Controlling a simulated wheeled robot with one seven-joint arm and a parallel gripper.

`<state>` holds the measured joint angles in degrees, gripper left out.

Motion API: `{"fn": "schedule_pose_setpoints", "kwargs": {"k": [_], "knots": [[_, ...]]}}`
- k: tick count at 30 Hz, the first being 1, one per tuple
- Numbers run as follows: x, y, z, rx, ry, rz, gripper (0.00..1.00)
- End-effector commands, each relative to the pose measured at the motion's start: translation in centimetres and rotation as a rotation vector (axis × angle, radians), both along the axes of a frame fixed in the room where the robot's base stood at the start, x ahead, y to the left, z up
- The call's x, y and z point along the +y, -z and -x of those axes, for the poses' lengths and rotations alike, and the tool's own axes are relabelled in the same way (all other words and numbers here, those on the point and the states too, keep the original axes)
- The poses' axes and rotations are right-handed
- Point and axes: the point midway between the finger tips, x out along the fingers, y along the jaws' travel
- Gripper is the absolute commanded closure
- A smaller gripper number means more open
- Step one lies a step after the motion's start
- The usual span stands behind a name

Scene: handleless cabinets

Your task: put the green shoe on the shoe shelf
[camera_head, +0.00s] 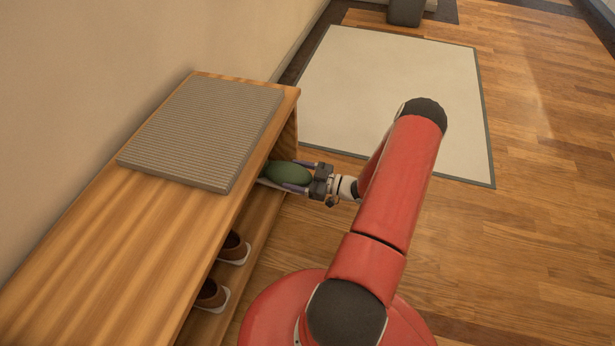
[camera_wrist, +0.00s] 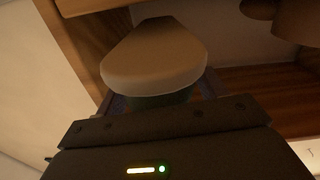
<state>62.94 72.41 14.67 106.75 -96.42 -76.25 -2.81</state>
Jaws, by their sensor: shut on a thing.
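The green shoe (camera_head: 290,172) is between the fingers of my gripper (camera_head: 292,176), at the open front of the wooden shoe shelf (camera_head: 130,245), near its far end. My gripper is shut on the shoe. In the wrist view the shoe (camera_wrist: 155,62) shows its pale sole, with the gripper body (camera_wrist: 160,140) below it and shelf boards around it. The toe end of the shoe is partly hidden under the shelf top in the head view. I cannot tell whether the shoe touches a board.
Brown shoes (camera_head: 234,248) with white soles stand in the shelf nearer to me. A ribbed grey mat (camera_head: 205,130) lies on the shelf top. A pale rug (camera_head: 400,100) covers the floor beyond. The wooden floor (camera_head: 520,250) on the right is clear.

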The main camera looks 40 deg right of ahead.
Motion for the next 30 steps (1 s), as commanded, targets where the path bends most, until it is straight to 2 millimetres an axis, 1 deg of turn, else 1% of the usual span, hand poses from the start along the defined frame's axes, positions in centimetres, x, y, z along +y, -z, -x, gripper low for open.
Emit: {"fn": "schedule_pose_setpoints", "kwargs": {"k": [3,15,18,21,30], "knots": [[1.0,-0.1,-1.2,-0.003,-0.003,-0.001,0.60],[3.9,0.0,-4.9,-0.003,-0.003,-0.001,0.60],[4.3,1.3,-5.5,-0.002,-0.001,0.000,0.60],[4.7,1.8,-5.9,-0.002,-0.001,0.000,0.60],[5.1,2.3,-6.5,-0.002,0.000,-0.001,0.60]]}}
